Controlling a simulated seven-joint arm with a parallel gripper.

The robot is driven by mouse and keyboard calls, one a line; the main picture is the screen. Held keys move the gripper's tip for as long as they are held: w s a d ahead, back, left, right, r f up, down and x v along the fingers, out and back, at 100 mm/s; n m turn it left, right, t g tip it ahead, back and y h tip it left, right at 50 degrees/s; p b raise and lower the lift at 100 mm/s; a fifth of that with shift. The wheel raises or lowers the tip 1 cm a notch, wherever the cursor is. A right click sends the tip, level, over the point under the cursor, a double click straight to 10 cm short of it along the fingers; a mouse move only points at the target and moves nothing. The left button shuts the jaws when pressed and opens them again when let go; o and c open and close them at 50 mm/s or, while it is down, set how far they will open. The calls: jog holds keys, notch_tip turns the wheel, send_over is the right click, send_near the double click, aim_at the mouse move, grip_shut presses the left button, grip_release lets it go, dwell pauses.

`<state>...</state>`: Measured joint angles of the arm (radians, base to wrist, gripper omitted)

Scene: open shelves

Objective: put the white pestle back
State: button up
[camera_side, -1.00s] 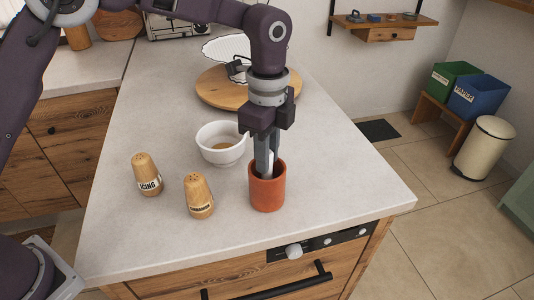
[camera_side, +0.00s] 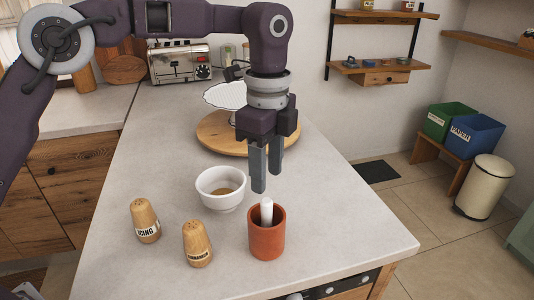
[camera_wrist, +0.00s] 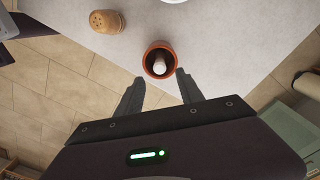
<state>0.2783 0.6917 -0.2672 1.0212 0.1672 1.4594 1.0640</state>
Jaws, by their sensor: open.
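The white pestle (camera_side: 266,211) stands inside the terracotta pot (camera_side: 267,240), its top end rising above the rim and its lower part hidden. In the wrist view the pestle (camera_wrist: 159,66) shows inside the pot's mouth (camera_wrist: 146,57). My gripper (camera_side: 267,184) is open and empty. It is above the pot and apart from the pestle. In the wrist view its two fingers (camera_wrist: 160,88) are spread, with the pot just beyond the tips.
A white bowl (camera_side: 221,189) with something brown inside stands left of the pot. Two wooden shakers, icing (camera_side: 145,220) and cinnamon (camera_side: 196,244), stand at front left. A wooden board (camera_side: 215,137) with a white dish lies behind. The counter right of the pot is clear.

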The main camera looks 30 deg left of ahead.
notch_tip(320, 180, up, 4)
jog(key=shift+r, duration=0.2)
jog(key=s+a+r+n+t, duration=0.2)
jog(key=s+a+r+n, duration=0.25)
jog(key=s+a, duration=0.2)
jog(key=s+a+r+n+t, duration=0.1)
jog(key=s+a+r+n, duration=0.2)
jog(key=s+a+n, duration=0.3)
jog(key=s+a+f+n+t, duration=0.1)
jog(key=s+a+f+n, duration=0.1)
jog(key=s, duration=0.5)
jog(key=s+a+f+n+t, duration=0.1)
jog(key=s+a+f+n, duration=0.2)
jog(key=s+f+n, duration=0.2)
jog(key=shift+s+a+f+t, duration=0.35)
jog(key=shift+s+f, duration=0.3)
jog(key=shift+s, duration=0.5)
